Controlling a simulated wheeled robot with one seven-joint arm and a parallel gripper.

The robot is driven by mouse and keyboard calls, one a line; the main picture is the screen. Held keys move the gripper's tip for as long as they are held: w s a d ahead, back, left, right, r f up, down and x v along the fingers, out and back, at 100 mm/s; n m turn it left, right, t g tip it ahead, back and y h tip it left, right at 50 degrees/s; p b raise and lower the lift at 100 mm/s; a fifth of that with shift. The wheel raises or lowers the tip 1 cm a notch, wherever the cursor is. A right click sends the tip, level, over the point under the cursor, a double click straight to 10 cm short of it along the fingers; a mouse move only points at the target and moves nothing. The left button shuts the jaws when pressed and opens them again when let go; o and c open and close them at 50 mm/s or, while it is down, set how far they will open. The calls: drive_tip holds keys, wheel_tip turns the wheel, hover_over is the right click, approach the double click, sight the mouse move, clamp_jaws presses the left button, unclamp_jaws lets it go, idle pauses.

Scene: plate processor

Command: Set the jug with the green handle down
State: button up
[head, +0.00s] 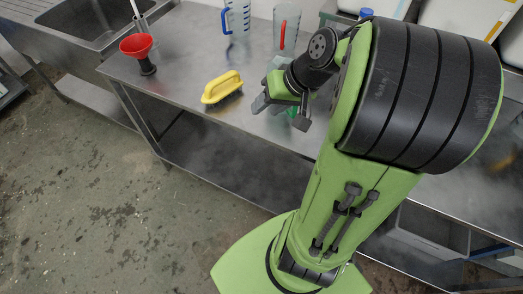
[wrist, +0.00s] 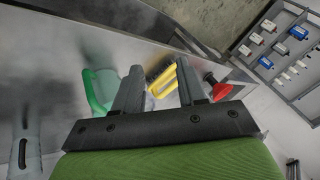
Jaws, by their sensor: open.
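The jug with the green handle (wrist: 97,92) shows in the wrist view as a green part just left of my gripper's left finger, which partly covers it. In the head view, a small bit of green (head: 299,113) shows beside my gripper (head: 283,104), over the steel table; my wrist hides most of that spot. My gripper (wrist: 160,68) is open, with a clear gap between its fingers. Nothing is seen held in it. Whether the jug touches a finger, and how its base meets the table, I cannot tell.
On the steel table (head: 185,45) are a yellow brush (head: 222,88), a red funnel (head: 137,46), a jug with a blue handle (head: 238,18) and one with a red handle (head: 286,27). A sink (head: 92,22) lies at the far left. Bare tabletop separates funnel and brush.

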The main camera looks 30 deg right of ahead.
drive_tip(key=s+a+r+n+h, duration=0.3)
drive_tip(key=s+a+r, duration=0.1)
drive_tip(key=s+a, duration=0.6)
drive_tip(key=s, duration=0.2)
drive_tip(key=shift+s+n, duration=0.3)
drive_tip(key=shift+n, duration=0.1)
drive_tip(key=shift+a, duration=0.1)
